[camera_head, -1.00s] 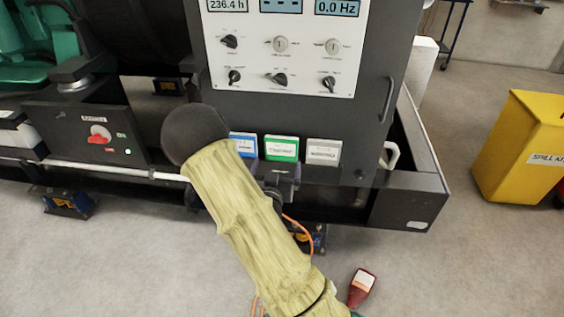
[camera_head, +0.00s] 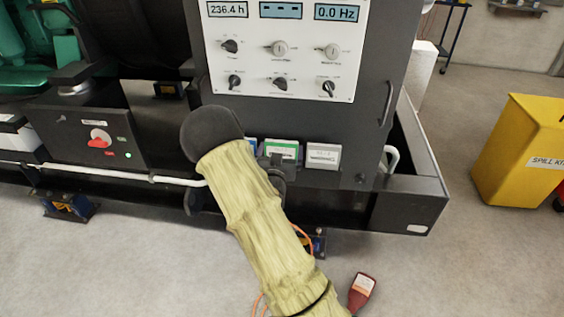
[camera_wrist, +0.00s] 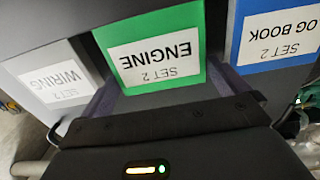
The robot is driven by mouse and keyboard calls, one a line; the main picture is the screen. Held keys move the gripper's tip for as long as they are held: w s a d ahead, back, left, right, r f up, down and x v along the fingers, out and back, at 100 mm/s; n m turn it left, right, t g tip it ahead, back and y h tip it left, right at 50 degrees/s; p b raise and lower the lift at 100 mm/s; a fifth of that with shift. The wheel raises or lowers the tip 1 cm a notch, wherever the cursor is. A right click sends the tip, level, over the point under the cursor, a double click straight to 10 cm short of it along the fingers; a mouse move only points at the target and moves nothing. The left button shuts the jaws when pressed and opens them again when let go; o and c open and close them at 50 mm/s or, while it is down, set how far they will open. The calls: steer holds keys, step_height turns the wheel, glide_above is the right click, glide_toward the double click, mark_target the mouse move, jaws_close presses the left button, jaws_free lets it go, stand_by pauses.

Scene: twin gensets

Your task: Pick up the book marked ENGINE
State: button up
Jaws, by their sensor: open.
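The green book marked ENGINE, SET 2 (camera_wrist: 155,55) fills the middle of the wrist view, its white label upside down there. It also shows in the head view (camera_head: 289,147), standing on the genset ledge and partly covered by my gripper (camera_head: 278,168). In the wrist view my gripper (camera_wrist: 165,88) is open, with one finger at each side of the green book. I cannot tell whether the fingers touch it.
The white WIRING book (camera_wrist: 55,78) and blue LOG BOOK (camera_wrist: 272,35) stand close on either side. A control panel (camera_head: 283,65) rises above the books. A yellow spill-kit bin (camera_head: 515,145) stands at right. A red handheld device (camera_head: 361,290) is low in view.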

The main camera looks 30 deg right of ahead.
steer(key=shift+x, duration=1.2)
steer(key=c, duration=1.1)
steer(key=shift+o, duration=0.2)
steer(key=shift+r, duration=0.15)
